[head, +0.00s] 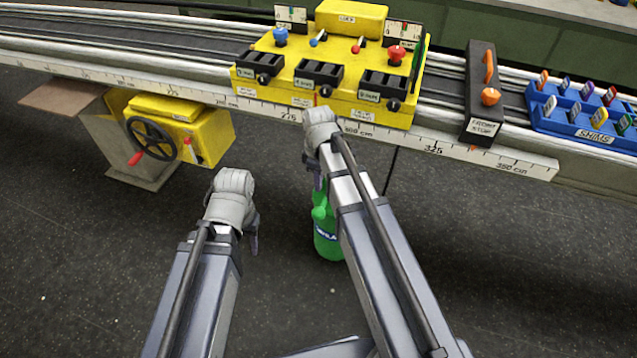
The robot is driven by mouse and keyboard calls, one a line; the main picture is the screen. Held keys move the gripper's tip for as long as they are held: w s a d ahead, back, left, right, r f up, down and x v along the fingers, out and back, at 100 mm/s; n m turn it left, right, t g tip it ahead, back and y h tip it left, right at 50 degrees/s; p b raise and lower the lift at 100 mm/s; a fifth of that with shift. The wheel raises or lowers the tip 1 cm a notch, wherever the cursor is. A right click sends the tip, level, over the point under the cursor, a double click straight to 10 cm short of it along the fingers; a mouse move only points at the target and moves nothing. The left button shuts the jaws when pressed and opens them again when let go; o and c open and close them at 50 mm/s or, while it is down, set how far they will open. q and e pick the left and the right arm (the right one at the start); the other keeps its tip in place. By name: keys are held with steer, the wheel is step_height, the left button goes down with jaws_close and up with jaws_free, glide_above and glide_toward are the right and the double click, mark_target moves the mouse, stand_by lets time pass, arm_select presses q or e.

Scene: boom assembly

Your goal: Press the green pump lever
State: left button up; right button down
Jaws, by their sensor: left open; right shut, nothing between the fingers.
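A yellow carriage (285,85) sits on the long rail. A narrow green upright piece (417,62), which looks like a lever, stands at its right side. A green bottle-like container (327,240) with a partly hidden label stands low behind my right arm. My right gripper (318,178) points down just in front of the carriage's lower edge, over the container's top in the picture; I cannot tell if they touch. It is shut and empty. My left gripper (254,238) hangs lower, left of the container, open. Its fingers are mostly hidden by the wrist.
A yellow box with a black handwheel (151,140) hangs below the rail at left. A black front stop (481,95) and a blue tray (585,115) of colored shims are on the rail at right. A scale strip (440,148) runs along the rail's edge. Dark floor lies open below.

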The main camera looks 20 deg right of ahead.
mark_target(318, 209)
step_height(318, 209, down, 10)
steer(key=b, duration=0.8)
steer(key=shift+b, duration=0.4)
steer(key=shift+r, duration=0.1)
steer(key=s+a+f+t+h+b, duration=0.1)
steer(key=s+a+f+t+b, duration=0.1)
steer(key=f+b, duration=0.9)
steer(key=shift+s+b, duration=0.6)
steer(key=shift+s, duration=0.05)
steer(key=shift+f, duration=0.15)
